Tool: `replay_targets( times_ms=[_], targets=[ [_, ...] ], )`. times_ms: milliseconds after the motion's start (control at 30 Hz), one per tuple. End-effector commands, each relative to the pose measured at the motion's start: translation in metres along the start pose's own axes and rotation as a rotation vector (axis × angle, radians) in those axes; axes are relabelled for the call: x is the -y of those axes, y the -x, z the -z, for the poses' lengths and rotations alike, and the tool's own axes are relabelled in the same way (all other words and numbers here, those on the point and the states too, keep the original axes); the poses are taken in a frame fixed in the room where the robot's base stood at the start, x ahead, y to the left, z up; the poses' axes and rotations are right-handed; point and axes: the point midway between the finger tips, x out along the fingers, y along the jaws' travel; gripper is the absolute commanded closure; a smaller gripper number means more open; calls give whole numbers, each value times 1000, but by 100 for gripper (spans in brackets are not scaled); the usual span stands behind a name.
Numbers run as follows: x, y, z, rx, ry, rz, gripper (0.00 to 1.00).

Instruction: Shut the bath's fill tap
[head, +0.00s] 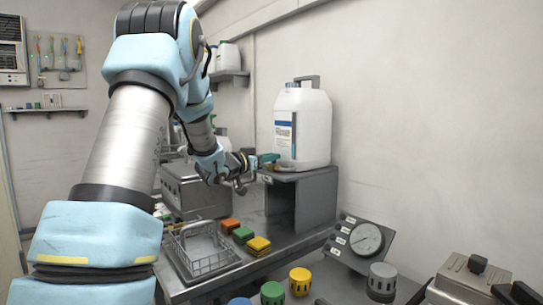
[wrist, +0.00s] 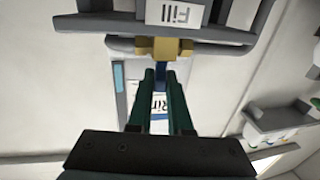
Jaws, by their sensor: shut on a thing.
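The fill tap has a brass body (wrist: 165,48) below a label reading "Fill" (wrist: 172,14) in the wrist view. A small blue handle (wrist: 161,73) hangs from the brass body, between my dark green fingertips. My gripper (wrist: 167,78) is shut on this handle; the fingers hide most of it, so its angle is hard to tell. In the head view my gripper (head: 266,158) is at the front edge of a raised grey stand (head: 312,190), beside a large white jug (head: 302,125). A grey metal box (head: 195,192), possibly the bath, stands to the left, partly behind my arm.
A wire basket (head: 203,250) lies on the bench, with red (head: 229,225), green (head: 243,235) and yellow (head: 258,245) blocks beside it.

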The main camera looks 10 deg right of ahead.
Motion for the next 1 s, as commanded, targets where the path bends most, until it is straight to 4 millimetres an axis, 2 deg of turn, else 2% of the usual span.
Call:
replay_targets(
  times_ms=[400,933,967,1000],
  targets=[
    [4,-1,2,-2,-1,-181,100],
    [4,-2,3,-6,-4,-205,100],
    [3,-2,3,-6,-4,-205,81],
    [3,-2,3,-6,-4,-205,77]
  ],
)
